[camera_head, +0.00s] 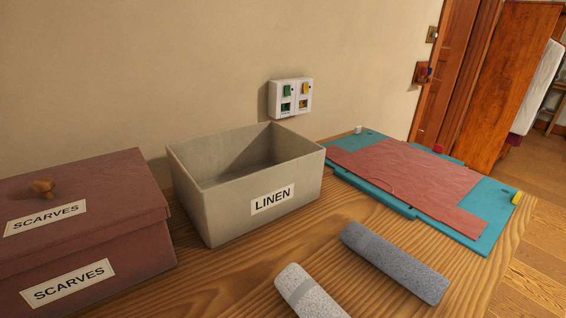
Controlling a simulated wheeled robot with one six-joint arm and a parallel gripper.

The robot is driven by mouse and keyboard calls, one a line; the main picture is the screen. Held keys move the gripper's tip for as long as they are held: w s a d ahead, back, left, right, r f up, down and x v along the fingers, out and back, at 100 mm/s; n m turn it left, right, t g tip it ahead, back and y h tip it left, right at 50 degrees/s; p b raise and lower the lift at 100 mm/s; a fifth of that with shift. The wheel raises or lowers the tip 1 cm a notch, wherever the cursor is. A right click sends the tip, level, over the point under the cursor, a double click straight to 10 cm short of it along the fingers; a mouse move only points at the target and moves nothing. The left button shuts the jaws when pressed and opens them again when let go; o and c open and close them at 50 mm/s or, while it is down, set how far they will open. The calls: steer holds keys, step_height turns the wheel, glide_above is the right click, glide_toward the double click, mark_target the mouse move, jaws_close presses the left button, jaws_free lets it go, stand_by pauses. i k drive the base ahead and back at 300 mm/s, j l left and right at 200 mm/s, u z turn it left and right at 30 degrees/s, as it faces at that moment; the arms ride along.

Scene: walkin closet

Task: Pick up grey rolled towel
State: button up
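A dark grey rolled towel (395,262) lies on the wooden tabletop (232,275), in front of the linen box and the teal board. A second, lighter grey speckled roll (305,293) with a plain band lies to its left, and the bottom edge of the picture cuts it off. The two rolls lie apart from each other. My gripper is not in view.
An open, empty-looking box labelled LINEN (200,206) stands behind the rolls. A lidded red box labelled SCARVES (120,255) is at left. A teal board (490,205) with a red cloth (400,175) lies at right. A switch panel (290,98) is on the wall.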

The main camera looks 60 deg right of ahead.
mark_target(424, 282)
steer(key=z, duration=2)
steer(key=l+u, duration=0.35)
steer(key=l, duration=0.15)
steer(key=l+u, duration=0.4)
steer(key=k+l, duration=0.1)
steer(key=k, duration=0.3)
